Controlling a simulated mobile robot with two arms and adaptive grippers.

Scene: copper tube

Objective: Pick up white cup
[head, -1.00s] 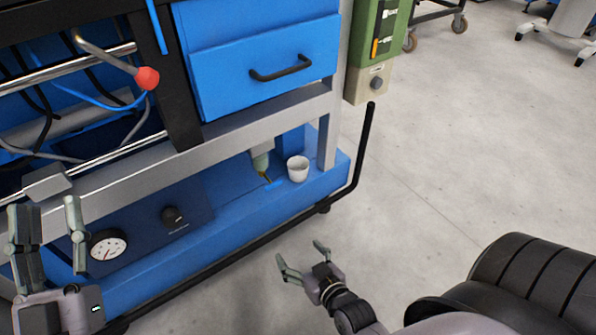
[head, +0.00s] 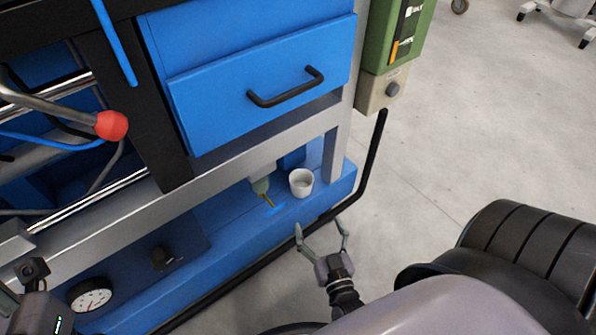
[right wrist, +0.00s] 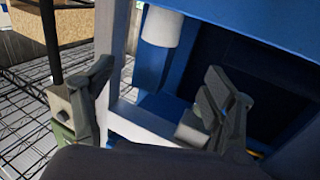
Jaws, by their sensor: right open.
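The white cup (head: 301,183) stands upright on the blue lower shelf (head: 235,228) of the cart, near its right end. In the right wrist view, the white cup (right wrist: 161,26) shows upside down at the top, partly cut off. My right gripper (head: 320,228) is open and empty, in front of and below the cup in the head view, fingers pointing towards the shelf and apart from the cup. Its spread fingers also show in the right wrist view (right wrist: 158,72).
A grey post (head: 333,155) stands behind the cup's right side. A black rail (head: 373,165) runs along the shelf's front and right. A blue drawer (head: 262,85) is above.

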